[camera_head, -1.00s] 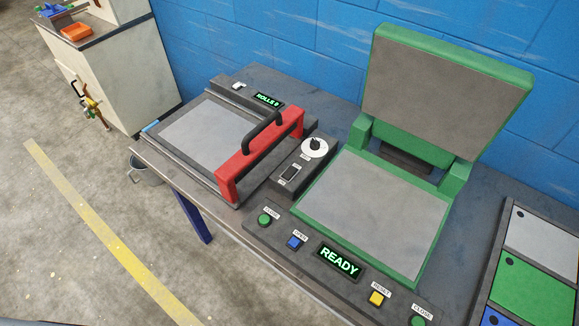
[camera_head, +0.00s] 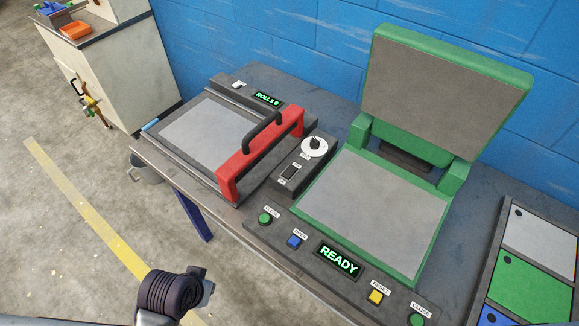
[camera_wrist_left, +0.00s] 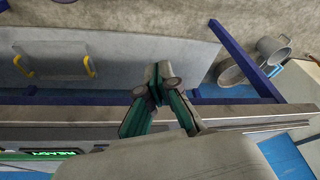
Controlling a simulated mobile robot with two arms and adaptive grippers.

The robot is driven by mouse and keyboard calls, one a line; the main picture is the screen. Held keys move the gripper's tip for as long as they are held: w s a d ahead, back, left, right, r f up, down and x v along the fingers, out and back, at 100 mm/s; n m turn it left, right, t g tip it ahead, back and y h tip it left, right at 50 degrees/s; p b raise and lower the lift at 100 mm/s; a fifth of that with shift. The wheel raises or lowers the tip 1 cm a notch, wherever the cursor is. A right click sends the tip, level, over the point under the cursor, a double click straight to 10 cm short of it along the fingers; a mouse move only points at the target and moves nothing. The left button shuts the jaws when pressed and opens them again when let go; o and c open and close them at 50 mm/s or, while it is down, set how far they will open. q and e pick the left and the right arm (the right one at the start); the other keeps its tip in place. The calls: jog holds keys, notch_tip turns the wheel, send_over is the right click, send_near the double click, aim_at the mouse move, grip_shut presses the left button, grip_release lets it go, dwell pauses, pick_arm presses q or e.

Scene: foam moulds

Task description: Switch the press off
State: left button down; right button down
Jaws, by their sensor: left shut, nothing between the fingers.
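The press (camera_head: 446,205) is a green-framed machine on the bench, its grey-faced lid raised. Its display (camera_head: 338,260) is lit and reads READY. A dark control box to its left carries a black rocker switch (camera_head: 291,172) and a white dial with a black knob (camera_head: 314,147). Green, blue and yellow buttons line the press's front edge. My left gripper (camera_wrist_left: 158,88) is shut and empty in the left wrist view, by the bench's front edge. Part of the lit display (camera_wrist_left: 45,154) shows there too. In the head view only a dark part of my left arm shows, lower left.
A roller unit with a red handle bar (camera_head: 240,163) stands left of the control box. A rack of coloured panels (camera_head: 530,285) lies at the right. A grey bucket (camera_head: 148,168) stands on the floor left of the bench. The blue wall is close behind.

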pick_arm(q)
jog(key=w+d+r+m+t+h, duration=0.1)
jog(key=w+d+r, duration=0.3)
jog(key=w, duration=0.4)
jog(key=w+d+r+m+t+h, duration=0.2)
jog(key=w+d+r, duration=0.3)
jog(key=w, duration=0.3)
jog(key=w+d+r+m+t+h, duration=0.1)
jog(key=w+d+r+m+h, duration=0.1)
jog(key=w+d+r, duration=0.3)
jog(key=w+r, duration=0.1)
jog(key=w, duration=0.2)
jog(key=shift+w+r+t+h, duration=0.25)
jog(key=shift+r+t+h, duration=0.05)
jog(key=shift+r+t, duration=0.1)
jog(key=shift+f, duration=0.1)
jog(key=p, duration=0.1)
send_over(289, 174)
notch_tip(289, 174, down, 6)
jog(key=shift+f, duration=0.15)
notch_tip(289, 174, down, 3)
jog(key=shift+r+p, duration=0.2)
jog(key=shift+p, duration=0.15)
jog(key=shift+f, duration=0.55)
